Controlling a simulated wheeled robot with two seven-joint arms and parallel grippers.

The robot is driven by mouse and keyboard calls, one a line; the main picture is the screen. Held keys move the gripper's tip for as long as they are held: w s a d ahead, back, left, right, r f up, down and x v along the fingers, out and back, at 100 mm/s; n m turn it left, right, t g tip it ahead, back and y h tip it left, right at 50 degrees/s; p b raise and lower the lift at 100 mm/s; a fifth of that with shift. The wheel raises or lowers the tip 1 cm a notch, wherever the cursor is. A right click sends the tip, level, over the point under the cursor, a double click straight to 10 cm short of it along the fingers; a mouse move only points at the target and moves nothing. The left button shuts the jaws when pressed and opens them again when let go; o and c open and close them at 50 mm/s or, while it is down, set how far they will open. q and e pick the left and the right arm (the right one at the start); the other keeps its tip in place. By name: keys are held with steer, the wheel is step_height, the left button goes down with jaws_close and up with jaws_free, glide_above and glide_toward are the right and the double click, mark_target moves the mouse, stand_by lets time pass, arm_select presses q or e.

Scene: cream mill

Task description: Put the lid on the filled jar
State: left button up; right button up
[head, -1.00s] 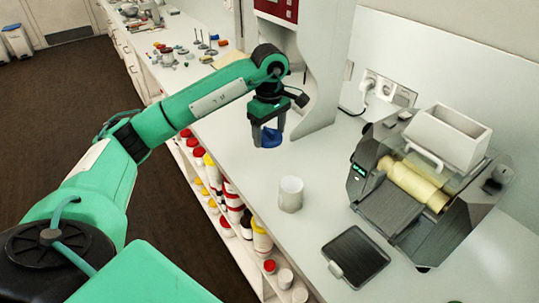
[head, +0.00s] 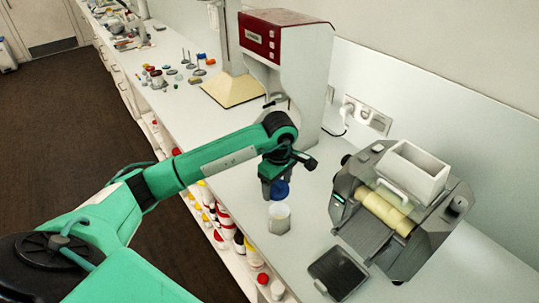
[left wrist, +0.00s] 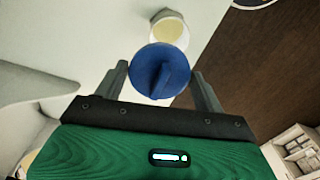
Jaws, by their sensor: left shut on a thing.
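My left gripper (head: 272,190) is shut on a round blue lid (head: 281,190). In the left wrist view the lid (left wrist: 160,71) sits between the two fingers (left wrist: 162,84), its raised grip bar facing the camera. The white jar (head: 279,217) stands upright on the white bench, just below the lid in the head view. In the left wrist view the jar (left wrist: 169,30) shows beyond the lid, with pale cream-yellow content inside. The lid appears above the jar and apart from it. My right gripper is not in view.
A three-roll mill (head: 400,205) with a white hopper and cream rollers stands to the right. A dark tray (head: 337,273) lies in front of it. A red and white machine (head: 284,50) stands behind. Bottles with coloured caps (head: 226,230) fill the shelf under the bench edge.

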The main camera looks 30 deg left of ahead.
mark_target(281, 195)
arm_select(q)
steer(key=shift+s+d+f+p, duration=0.15)
steer(key=shift+s+d+p, duration=0.5)
steer(key=shift+d+p, duration=0.1)
steer(key=shift+s+d+f, duration=0.2)
steer(key=shift+d+f, duration=0.1)
steer(key=shift+f+b, duration=0.45)
steer(key=shift+f, duration=0.9)
steer(key=shift+f+b, duration=0.7)
steer(key=shift+b, duration=0.05)
steer(key=shift+f, duration=0.3)
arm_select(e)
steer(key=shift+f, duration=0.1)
arm_select(q)
steer(key=shift+b, duration=1)
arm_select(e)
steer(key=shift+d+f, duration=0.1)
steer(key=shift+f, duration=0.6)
arm_select(q)
steer(key=shift+f+b, duration=0.25)
steer(key=shift+b, duration=0.25)
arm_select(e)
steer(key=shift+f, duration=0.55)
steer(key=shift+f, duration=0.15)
